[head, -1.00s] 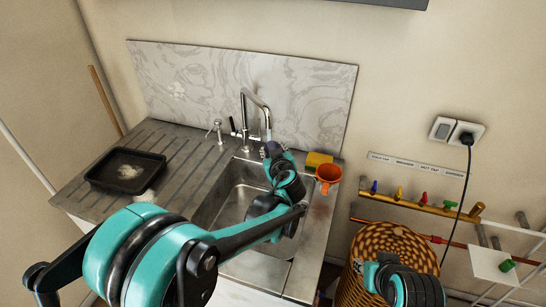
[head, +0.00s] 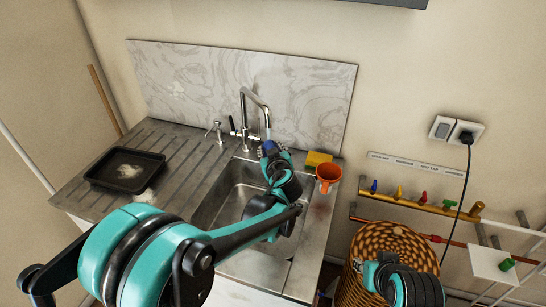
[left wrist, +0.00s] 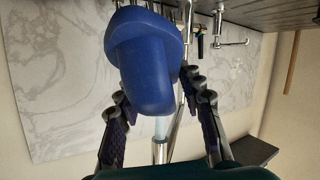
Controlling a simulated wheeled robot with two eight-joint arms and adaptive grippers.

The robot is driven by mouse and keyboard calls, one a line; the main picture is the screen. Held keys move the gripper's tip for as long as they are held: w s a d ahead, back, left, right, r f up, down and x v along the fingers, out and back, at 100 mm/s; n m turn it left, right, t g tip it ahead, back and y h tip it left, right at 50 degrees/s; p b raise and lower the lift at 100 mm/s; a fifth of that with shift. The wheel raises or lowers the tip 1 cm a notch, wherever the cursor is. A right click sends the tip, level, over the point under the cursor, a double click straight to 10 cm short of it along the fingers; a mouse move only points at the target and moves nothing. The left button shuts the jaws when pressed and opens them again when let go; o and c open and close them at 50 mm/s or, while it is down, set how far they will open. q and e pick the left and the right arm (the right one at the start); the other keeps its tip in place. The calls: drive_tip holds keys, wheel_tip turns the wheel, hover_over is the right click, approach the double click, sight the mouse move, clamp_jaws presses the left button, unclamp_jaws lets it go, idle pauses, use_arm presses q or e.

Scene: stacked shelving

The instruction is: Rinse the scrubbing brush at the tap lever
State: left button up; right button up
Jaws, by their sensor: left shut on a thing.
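The blue scrubbing brush (head: 270,147) is in my left gripper (head: 275,155), over the sink and just under the tap spout. In the left wrist view the brush (left wrist: 150,65) fills the space between the two fingers of the left gripper (left wrist: 158,110). The tall chrome tap (head: 255,103) stands at the sink's back edge, with a dark-tipped lever (head: 233,125) on its left. A pale water stream (head: 268,132) drops from the spout onto the brush; it also shows in the left wrist view (left wrist: 160,128). The bristles are hidden.
The sink (head: 225,208) lies below. A yellow sponge (head: 317,159) and orange cup (head: 328,174) stand on its right. A black tray (head: 125,171) sits on the drainboard. My right arm is over a wicker basket (head: 365,243); its fingers are not clear.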

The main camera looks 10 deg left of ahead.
use_arm(q)
drive_tip(key=s, duration=0.8)
drive_tip(key=shift+a+p, duration=0.3)
idle(1.1)
drive_tip(key=s+r+p, duration=0.4)
drive_tip(key=s, duration=0.1)
drive_tip(key=shift+a, duration=0.2)
idle(0.4)
